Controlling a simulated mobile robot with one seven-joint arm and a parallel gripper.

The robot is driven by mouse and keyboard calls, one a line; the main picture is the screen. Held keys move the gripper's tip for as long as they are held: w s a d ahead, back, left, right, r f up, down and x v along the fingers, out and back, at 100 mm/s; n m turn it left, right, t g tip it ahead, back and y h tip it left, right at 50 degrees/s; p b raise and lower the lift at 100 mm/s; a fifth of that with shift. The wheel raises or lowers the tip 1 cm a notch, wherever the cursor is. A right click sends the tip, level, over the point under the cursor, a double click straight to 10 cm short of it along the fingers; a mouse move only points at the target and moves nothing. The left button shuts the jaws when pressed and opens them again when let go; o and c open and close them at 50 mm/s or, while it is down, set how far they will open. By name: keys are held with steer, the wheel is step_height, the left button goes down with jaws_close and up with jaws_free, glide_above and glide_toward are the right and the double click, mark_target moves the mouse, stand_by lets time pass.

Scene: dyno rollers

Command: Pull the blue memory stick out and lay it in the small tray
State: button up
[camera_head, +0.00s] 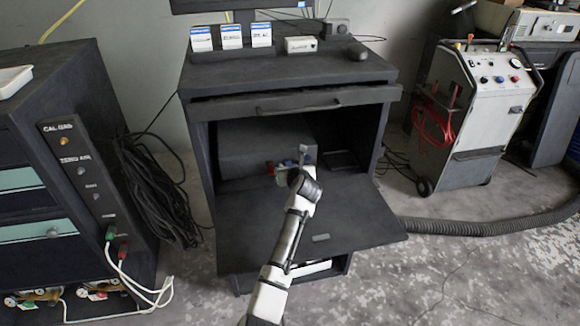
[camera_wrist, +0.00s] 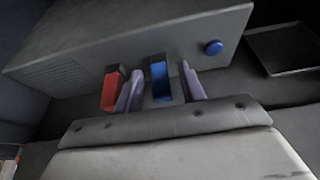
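The blue memory stick (camera_wrist: 161,82) stands in the front of a grey box (camera_wrist: 130,45), one end still in it. My gripper (camera_wrist: 161,80) is open, one finger on each side of the blue stick, with narrow gaps showing. A red stick (camera_wrist: 110,90) is in the box just left of my left finger. The small tray (camera_wrist: 284,48), dark and shallow, lies right of the box and looks empty; in the head view the dark tray (camera_head: 343,160) is inside the cabinet. In the head view my wrist hides most of the sticks.
A round blue button (camera_wrist: 213,47) is on the box front, right of the stick. The cabinet (camera_head: 200,150) encloses the box at top and sides. Its lowered flap (camera_head: 350,215) is mostly bare. A white tray (camera_head: 14,80) sits on the left cabinet.

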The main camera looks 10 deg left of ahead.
stand_by(0.5)
jaws_close()
steer(key=shift+s+p, duration=0.15)
steer(key=shift+p, duration=0.3)
steer(key=shift+s+d+p, duration=0.3)
steer(key=shift+s+p, duration=0.35)
steer(key=shift+s, duration=0.2)
steer(key=shift+s+d+p, duration=0.3)
steer(key=shift+s+p, duration=0.4)
steer(key=shift+s, duration=0.15)
steer(key=shift+s+d+p, duration=0.3)
steer(key=shift+s+p, duration=0.35)
steer(key=shift+s, duration=0.35)
steer(key=shift+s, duration=0.1)
